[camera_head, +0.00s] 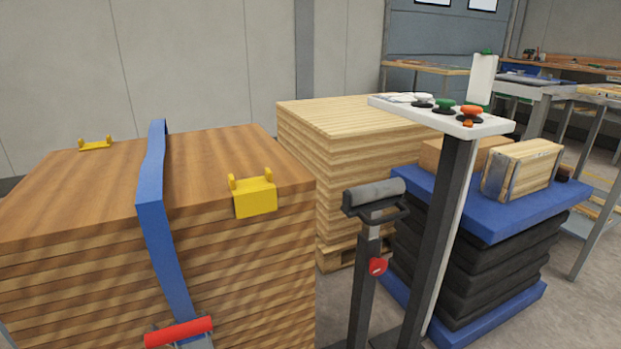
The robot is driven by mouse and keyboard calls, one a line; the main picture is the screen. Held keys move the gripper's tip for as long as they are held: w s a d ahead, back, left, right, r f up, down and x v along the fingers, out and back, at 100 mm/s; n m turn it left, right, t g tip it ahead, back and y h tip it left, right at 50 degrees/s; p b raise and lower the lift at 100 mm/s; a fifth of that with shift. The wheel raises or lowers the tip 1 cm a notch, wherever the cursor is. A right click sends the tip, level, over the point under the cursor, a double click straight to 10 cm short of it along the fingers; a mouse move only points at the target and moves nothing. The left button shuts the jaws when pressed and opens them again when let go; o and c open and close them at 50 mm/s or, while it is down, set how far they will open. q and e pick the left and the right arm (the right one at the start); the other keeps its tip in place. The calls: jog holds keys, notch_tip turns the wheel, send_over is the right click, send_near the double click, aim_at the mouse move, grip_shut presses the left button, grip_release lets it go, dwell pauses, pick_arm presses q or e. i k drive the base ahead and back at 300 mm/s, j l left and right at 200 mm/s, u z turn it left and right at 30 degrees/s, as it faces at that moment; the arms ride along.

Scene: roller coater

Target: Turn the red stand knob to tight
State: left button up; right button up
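The red stand knob (377,266) sits on the right side of the dark post (362,300) of a roller stand, right of the picture's middle. A grey roller (375,192) in a black bracket tops this stand. The knob looks small, and I cannot tell whether it is tight or loose. Nothing touches the knob. Neither of my grippers shows in the head view.
A control pedestal (440,230) with coloured buttons stands just right of the roller stand. A strapped wood stack (240,270) fills the left, with a red-handled ratchet (178,332). A pale wood stack (345,170) and a blue-topped lift table (490,215) stand behind.

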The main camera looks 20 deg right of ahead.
aim_at(378, 267)
jog(key=z, duration=0.95)
